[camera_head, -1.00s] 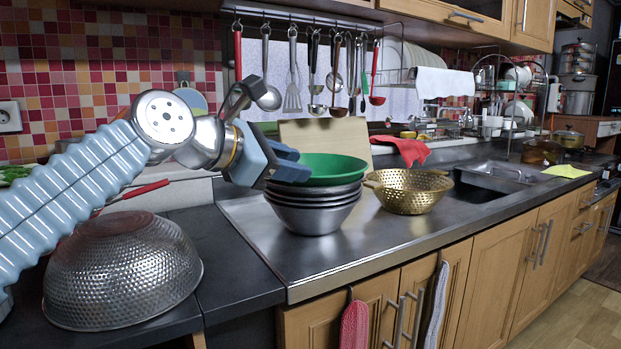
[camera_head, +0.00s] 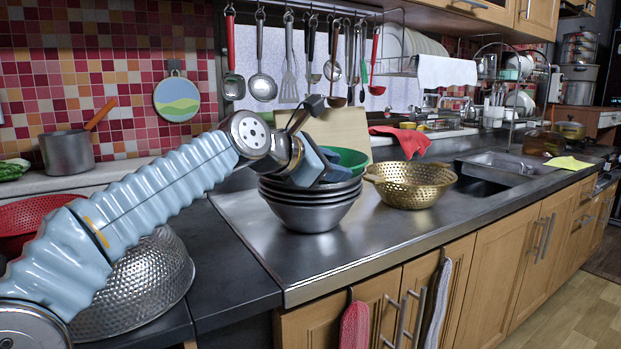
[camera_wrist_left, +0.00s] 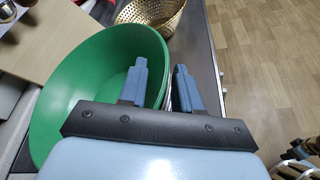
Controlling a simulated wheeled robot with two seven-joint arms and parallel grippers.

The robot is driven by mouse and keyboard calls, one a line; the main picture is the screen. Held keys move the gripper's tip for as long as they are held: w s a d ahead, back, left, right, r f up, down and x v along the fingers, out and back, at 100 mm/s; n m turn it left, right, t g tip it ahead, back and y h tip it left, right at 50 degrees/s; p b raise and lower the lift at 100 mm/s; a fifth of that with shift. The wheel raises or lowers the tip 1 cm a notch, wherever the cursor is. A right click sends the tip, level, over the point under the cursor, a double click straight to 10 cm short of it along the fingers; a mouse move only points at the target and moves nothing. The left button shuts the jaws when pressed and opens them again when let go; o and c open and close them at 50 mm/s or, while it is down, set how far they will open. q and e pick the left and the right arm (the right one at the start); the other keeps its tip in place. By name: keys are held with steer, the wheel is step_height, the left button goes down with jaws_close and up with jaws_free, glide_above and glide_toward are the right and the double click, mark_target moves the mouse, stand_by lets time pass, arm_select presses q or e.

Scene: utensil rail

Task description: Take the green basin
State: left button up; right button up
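The green basin (camera_head: 350,160) sits on top of a stack of grey metal bowls (camera_head: 308,216) on the steel counter. My left gripper (camera_head: 334,170) is at the basin's near left side and hides part of it. In the left wrist view the basin (camera_wrist_left: 85,75) fills the left half. There my left gripper (camera_wrist_left: 161,67) is open, with one finger inside the basin and the other outside. The basin's rim passes between the fingers, with a gap still showing. My right gripper is in neither view.
A gold colander (camera_head: 411,187) stands just right of the stack. A metal colander (camera_head: 150,280) is at the lower left, partly behind my arm. A cutting board (camera_head: 345,128) leans behind the stack. Utensils hang from the rail above. The counter's front is clear.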

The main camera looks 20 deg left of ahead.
arm_select(q)
steer(key=shift+x, duration=1.1)
steer(key=shift+c, duration=0.3)
jaws_close()
